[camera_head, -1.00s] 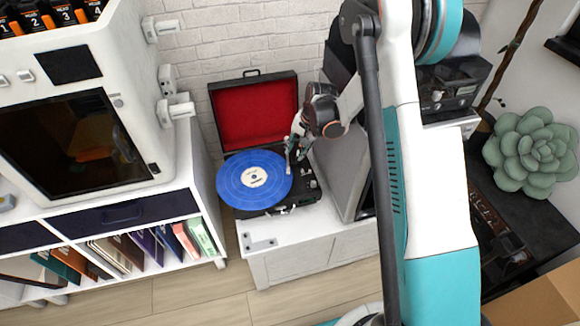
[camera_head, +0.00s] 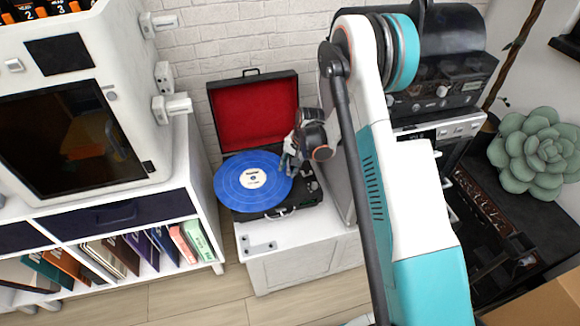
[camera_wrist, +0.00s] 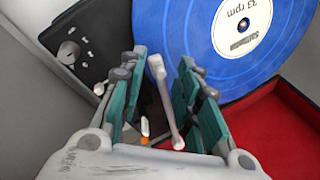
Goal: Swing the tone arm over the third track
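A blue record (camera_head: 232,187) with a white "33 rpm" label lies on the turntable in an open suitcase record player (camera_head: 305,195) with a red-lined lid (camera_head: 253,118). My gripper (camera_head: 287,166) is low at the record's right edge. In the wrist view the record (camera_wrist: 208,62) fills the upper right. The white tone arm (camera_wrist: 162,88) lies between the two teal fingers of my gripper (camera_wrist: 158,75), its far end near the record's edge. The fingers are apart, with a gap on the tone arm's left; the right finger is close to it, contact unclear. The track rings are too faint to count.
The player stands on a white cabinet (camera_head: 300,262). A printer-like white enclosure (camera_head: 75,60) and a shelf of books (camera_head: 130,250) are at left. A succulent (camera_head: 540,150) and dark equipment (camera_head: 435,100) are at right. A brick wall is behind the lid.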

